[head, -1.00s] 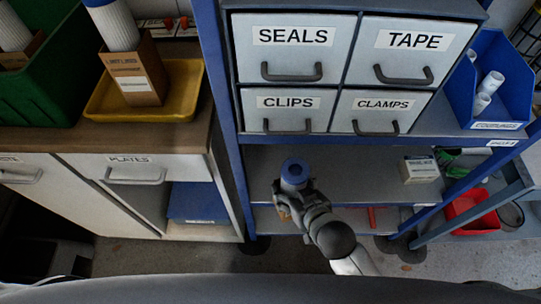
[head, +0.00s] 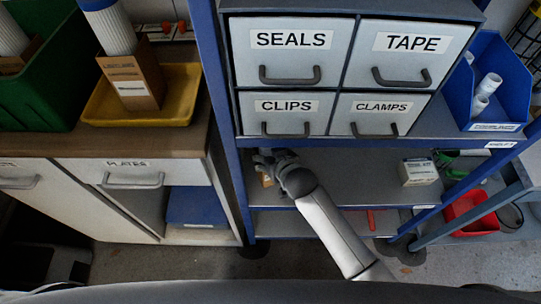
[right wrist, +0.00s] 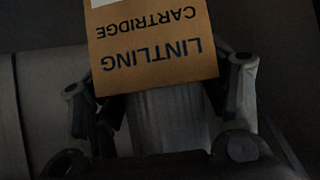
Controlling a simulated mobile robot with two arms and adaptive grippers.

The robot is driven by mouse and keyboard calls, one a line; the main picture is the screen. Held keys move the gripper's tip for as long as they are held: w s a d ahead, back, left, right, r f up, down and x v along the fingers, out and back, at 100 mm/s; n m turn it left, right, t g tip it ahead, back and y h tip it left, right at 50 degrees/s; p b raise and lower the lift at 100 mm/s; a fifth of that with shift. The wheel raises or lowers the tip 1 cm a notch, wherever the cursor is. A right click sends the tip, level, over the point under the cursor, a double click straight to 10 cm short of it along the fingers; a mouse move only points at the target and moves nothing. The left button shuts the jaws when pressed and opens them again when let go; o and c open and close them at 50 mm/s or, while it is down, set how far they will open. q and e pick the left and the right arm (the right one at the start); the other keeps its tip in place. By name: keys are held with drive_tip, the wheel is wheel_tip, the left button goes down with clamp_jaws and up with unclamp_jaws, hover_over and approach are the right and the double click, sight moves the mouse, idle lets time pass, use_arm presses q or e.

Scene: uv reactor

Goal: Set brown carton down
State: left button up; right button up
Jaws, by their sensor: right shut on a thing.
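The brown carton (right wrist: 150,40) fills the top of the right wrist view, with upside-down "LINTLING CARTRIDGE" lettering. A pale ribbed cartridge (right wrist: 170,120) shows out of it, between the fingers. My right gripper (right wrist: 165,95) is shut on the carton, one finger at each side. In the head view my right gripper (head: 265,160) reaches into the open shelf bay below the drawers. Only a small brown bit of the carton (head: 267,180) shows there. Whether its base touches the shelf (head: 345,175) is hidden. My left gripper is out of view.
The drawer block (head: 330,85) hangs close above my right gripper, and a blue post (head: 222,110) stands left of it. A small white box (head: 419,171) stands on the same shelf to the right, with bare shelf between. Another brown carton (head: 135,80) stands in a yellow tray (head: 180,105).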

drive_tip(key=shift+f, duration=0.75)
drive_tip(key=o, duration=1.3)
drive_tip(key=shift+f, duration=0.1)
drive_tip(key=shift+c, duration=0.2)
drive_tip(key=p+v, duration=0.1)
drive_tip(key=v, duration=1.1)
drive_tip(key=shift+r+p, duration=0.2)
drive_tip(key=shift+p, duration=0.15)
